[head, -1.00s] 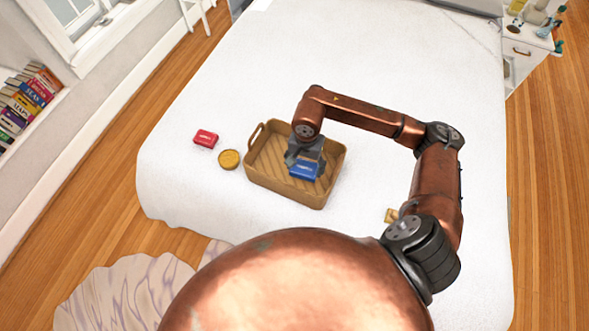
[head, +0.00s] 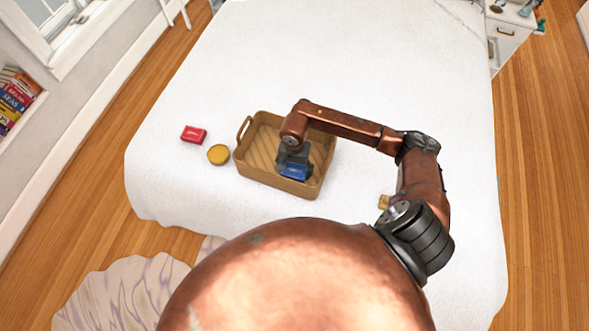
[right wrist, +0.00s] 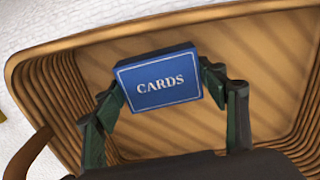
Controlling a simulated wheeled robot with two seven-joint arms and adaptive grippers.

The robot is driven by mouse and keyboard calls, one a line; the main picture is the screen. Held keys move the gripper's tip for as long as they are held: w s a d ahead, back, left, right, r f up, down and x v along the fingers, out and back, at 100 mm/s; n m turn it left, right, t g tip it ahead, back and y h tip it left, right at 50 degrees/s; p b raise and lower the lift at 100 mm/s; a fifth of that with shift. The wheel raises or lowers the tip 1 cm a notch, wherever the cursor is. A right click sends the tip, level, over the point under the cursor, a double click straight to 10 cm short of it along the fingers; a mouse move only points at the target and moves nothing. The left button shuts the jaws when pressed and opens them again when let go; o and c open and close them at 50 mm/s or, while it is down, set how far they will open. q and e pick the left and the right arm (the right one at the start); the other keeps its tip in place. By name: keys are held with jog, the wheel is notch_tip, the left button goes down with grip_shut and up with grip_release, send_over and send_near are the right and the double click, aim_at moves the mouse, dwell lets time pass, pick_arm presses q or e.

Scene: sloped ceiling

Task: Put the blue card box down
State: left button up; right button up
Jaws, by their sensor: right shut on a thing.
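The blue card box (head: 296,172) is in my right gripper (head: 291,160), over the right part of the tan basket (head: 262,183) on the bed. In the right wrist view the blue card box (right wrist: 158,82), marked CARDS, sits between the two fingers of the right gripper (right wrist: 160,88), which is shut on it. The basket's ribbed floor and walls (right wrist: 60,100) show behind the box. I cannot tell whether the box touches the basket floor. My left gripper is not in view.
A red box (head: 194,134) and a round yellow tin (head: 218,154) lie on the white bed (head: 400,60) left of the basket. A small tan object (head: 384,202) lies right of it, by my arm. The bed beyond the basket is clear.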

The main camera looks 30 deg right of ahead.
aim_at(295, 170)
jog(key=shift+f, duration=0.2)
jog(key=o, duration=1.3)
jog(key=shift+r, duration=0.1)
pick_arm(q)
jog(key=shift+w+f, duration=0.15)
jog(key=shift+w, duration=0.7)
pick_arm(e)
jog(key=shift+r, duration=0.1)
jog(key=shift+r, duration=0.3)
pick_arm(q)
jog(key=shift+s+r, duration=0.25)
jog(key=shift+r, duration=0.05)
pick_arm(e)
notch_tip(295, 170, up, 12)
jog(key=shift+f, duration=0.25)
